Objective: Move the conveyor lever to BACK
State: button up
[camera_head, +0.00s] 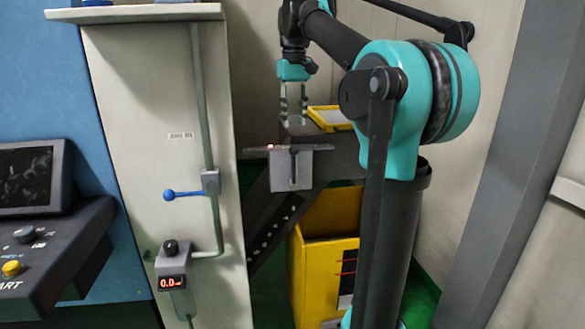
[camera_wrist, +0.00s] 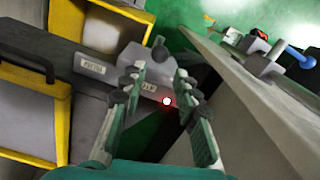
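The conveyor lever (camera_head: 294,166) is a dark stick on a light grey box (camera_head: 281,182) at the front of the dark conveyor. In the wrist view its round dark knob (camera_wrist: 158,41) stands beyond my fingertips, on the grey housing (camera_wrist: 132,62). Two small pale labels (camera_wrist: 90,66) flank the housing; I cannot read them surely. My gripper (camera_head: 293,112) points down above the conveyor end, higher than the lever. In the wrist view my gripper (camera_wrist: 158,78) is open and nothing shows held between the fingers. I cannot tell any contact with the lever.
A red light (camera_head: 270,146) glows beside the lever box. A yellow-rimmed tray (camera_head: 327,119) lies on the conveyor and a yellow bin (camera_head: 318,282) stands below. Green floor shows below.

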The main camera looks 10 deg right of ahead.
send_near(294, 183)
jog(key=f, duration=0.5)
jog(key=shift+w, duration=0.3)
grip_shut()
